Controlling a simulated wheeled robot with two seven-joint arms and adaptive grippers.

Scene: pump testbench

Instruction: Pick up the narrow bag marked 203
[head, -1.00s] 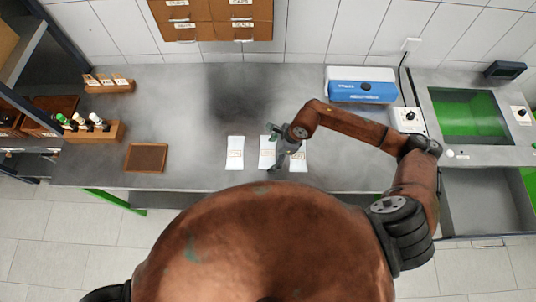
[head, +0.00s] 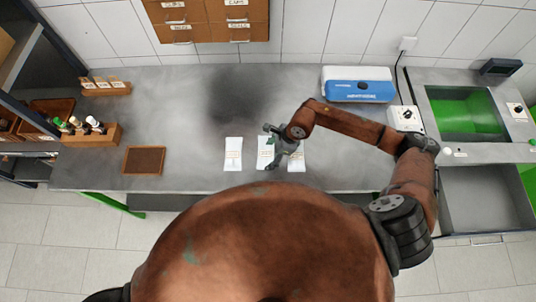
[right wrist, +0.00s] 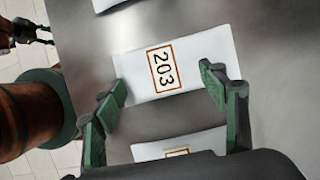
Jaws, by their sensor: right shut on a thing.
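The narrow white bag marked 203 (right wrist: 192,52) lies between my right fingers in the right wrist view, its orange-framed label facing up. It is the middle one of three white bags in the head view (head: 264,149). My right gripper (right wrist: 163,84) is shut on this bag, with one green fingertip at each side of it. In the head view my right gripper (head: 271,151) is over the middle bag and partly covers it. I cannot tell whether the bag is clear of the bench.
A white bag (head: 233,153) lies to the left and another (head: 297,158) to the right. A brown tray (head: 144,160) and a wooden rack with bottles (head: 92,137) are farther left. A blue and white box (head: 358,87) stands at the back right. The bench between tray and bags is clear.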

